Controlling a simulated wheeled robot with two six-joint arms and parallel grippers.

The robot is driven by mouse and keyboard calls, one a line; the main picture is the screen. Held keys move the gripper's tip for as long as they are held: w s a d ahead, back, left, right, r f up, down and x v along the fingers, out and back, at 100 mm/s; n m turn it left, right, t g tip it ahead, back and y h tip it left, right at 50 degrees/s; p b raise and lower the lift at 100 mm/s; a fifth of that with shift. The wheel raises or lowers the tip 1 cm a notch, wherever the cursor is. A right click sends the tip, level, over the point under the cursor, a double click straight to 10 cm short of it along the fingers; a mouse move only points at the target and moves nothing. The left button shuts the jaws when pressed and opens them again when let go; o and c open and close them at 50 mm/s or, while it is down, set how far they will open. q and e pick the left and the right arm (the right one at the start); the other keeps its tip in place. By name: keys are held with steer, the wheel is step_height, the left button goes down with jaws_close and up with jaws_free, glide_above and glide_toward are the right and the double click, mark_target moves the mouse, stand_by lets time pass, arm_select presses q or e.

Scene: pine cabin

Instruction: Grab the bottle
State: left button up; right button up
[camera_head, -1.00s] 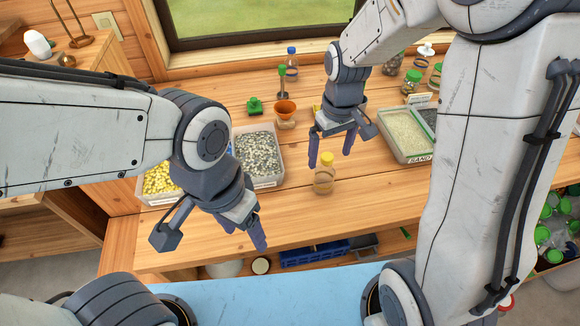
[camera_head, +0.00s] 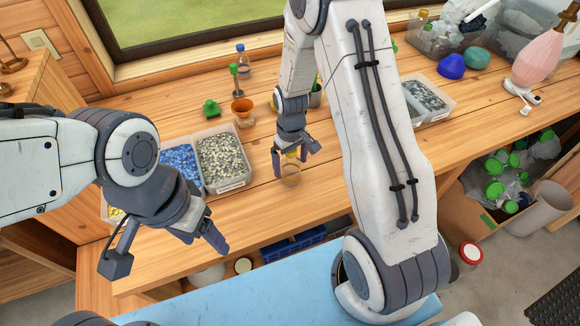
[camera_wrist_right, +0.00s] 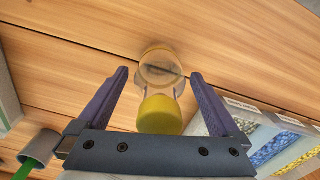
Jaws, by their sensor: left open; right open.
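The bottle (camera_head: 290,175) is small and clear with a yellow cap and stands on the wooden bench. In the right wrist view the bottle (camera_wrist_right: 160,95) shows its yellow cap near me, between the two fingers. My right gripper (camera_head: 296,158) is open over the bottle, with a finger to each side of it; the right wrist view shows the open fingers (camera_wrist_right: 158,82) with gaps to the bottle. My left gripper (camera_head: 205,238) is open and empty over the bench's front edge, left of the bottle.
Trays of grey gravel (camera_head: 223,185) and blue stones (camera_head: 170,185) stand left of the bottle. Bench right of the bottle is hidden by my arm.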

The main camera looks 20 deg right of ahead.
steer(key=shift+f, duration=0.65)
steer(key=c, duration=1.4)
steer(key=shift+c, duration=0.4)
steer(key=shift+r, duration=0.15)
